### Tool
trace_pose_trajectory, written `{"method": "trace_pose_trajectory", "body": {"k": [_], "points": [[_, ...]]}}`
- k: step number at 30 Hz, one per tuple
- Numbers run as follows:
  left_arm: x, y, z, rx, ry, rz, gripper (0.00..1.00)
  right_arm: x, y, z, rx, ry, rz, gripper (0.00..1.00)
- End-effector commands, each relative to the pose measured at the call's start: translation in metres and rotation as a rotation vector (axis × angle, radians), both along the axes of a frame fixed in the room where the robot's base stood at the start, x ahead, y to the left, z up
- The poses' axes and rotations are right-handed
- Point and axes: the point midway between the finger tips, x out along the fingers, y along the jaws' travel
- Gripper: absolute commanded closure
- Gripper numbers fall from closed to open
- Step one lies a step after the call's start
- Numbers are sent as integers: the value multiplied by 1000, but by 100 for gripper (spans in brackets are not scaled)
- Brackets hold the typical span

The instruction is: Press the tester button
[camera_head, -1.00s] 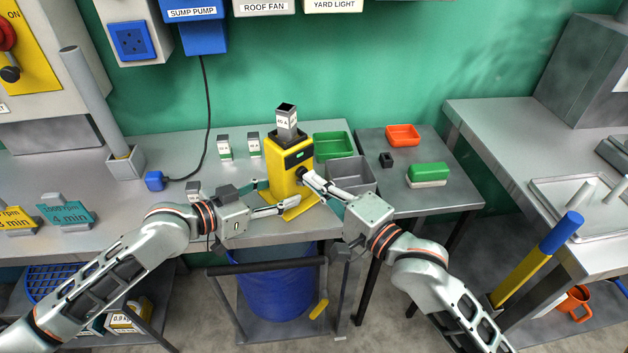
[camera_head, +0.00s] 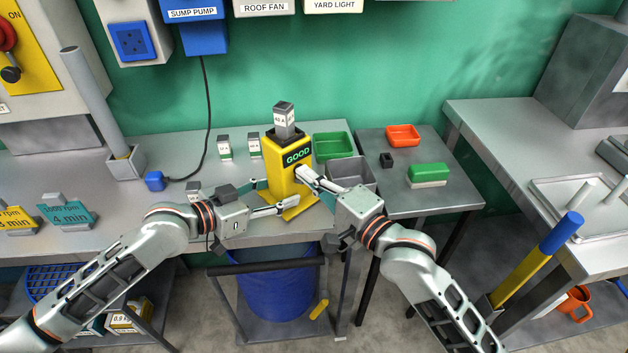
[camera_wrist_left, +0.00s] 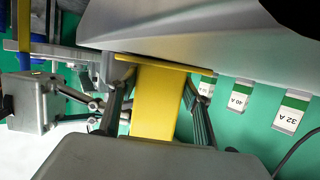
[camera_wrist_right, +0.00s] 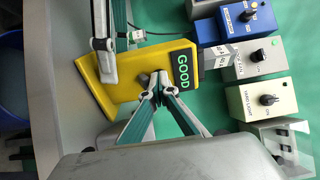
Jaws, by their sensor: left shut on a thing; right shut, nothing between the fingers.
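The yellow tester (camera_head: 279,162) stands upright on the bench, with a labelled grey fuse block (camera_head: 284,118) in its top. Its lit display (camera_head: 298,156) reads GOOD in green, and this also shows in the right wrist view (camera_wrist_right: 182,72). My left gripper (camera_head: 280,197) is shut around the tester's lower body; the yellow body (camera_wrist_left: 157,105) fills the gap between its fingers in the left wrist view. My right gripper (camera_head: 300,172) is shut and empty, its tips against the tester's front just below the display.
An orange tray (camera_head: 403,135) and a green-topped block (camera_head: 428,173) are on the side table. A blue barrel (camera_head: 275,290) is below.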

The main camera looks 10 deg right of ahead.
Motion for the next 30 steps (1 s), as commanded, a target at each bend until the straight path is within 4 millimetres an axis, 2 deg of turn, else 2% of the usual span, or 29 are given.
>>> {"method": "trace_pose_trajectory", "body": {"k": [1, 5, 18, 24, 30], "points": [[-7, -5, -7, 2, 14, -13, 67, 0, -1, -4, -5, 5, -1, 100], [-8, -6, -7, 1, 13, -13, 67, -8, -6, -5, -4, 7, -2, 100], [-5, -4, -5, 0, 10, -9, 67, -59, -39, -2, -1, 2, -1, 100], [-4, -3, -4, 0, 8, -7, 67, -67, -44, 0, 0, 0, 0, 100], [-3, -2, -3, 0, 6, -6, 67, -68, -44, 0, 1, -1, 0, 100]]}}
